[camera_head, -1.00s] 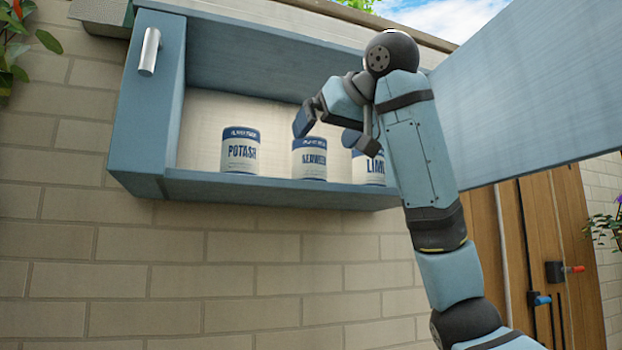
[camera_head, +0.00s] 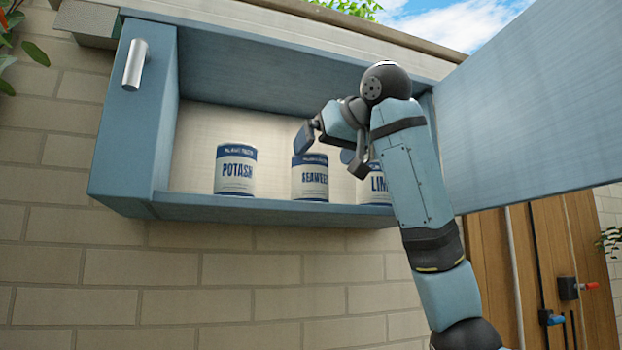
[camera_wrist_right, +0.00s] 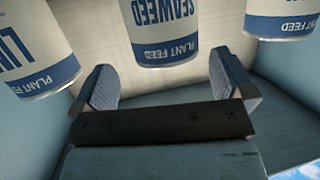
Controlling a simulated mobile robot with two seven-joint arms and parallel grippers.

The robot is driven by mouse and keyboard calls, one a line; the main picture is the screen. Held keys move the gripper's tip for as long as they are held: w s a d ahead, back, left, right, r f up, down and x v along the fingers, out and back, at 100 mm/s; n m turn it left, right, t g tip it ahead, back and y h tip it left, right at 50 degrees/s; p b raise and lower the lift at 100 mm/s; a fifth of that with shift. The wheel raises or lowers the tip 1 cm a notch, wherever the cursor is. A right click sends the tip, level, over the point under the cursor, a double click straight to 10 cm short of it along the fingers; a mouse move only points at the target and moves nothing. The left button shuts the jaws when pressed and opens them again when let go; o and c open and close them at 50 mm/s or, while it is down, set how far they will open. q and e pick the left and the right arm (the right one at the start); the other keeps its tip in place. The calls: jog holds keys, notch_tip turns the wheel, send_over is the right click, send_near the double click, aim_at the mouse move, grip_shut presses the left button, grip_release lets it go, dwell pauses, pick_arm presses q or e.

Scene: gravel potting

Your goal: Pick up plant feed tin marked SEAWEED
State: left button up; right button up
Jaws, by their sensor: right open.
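The SEAWEED tin (camera_head: 310,180), white with a blue band, stands upright on the cabinet shelf between the two other tins. In the right wrist view the SEAWEED tin (camera_wrist_right: 167,28) is upside down in the picture, straight ahead of the jaws and lined up with the gap. My right gripper (camera_head: 333,143) is at the cabinet's opening, just in front of and above the tin in the head view. In the right wrist view the right gripper (camera_wrist_right: 165,85) has its fingers apart with nothing between them. My left gripper is not in view.
The POTASH tin (camera_head: 236,170) stands to the left and the LIME tin (camera_head: 377,185), partly hidden by my arm, to the right. The left shelf end is free.

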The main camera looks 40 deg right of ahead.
aim_at(311, 162)
jog(key=x, duration=0.1)
jog(key=p+x, duration=0.1)
jog(key=x, duration=0.1)
jog(key=p+x, duration=0.1)
jog(key=x, duration=0.1)
jog(key=shift+a, duration=0.3)
jog(key=shift+w+f, duration=0.15)
jog(key=c, duration=1)
jog(key=shift+c, duration=0.5)
jog(key=shift+s, duration=0.25)
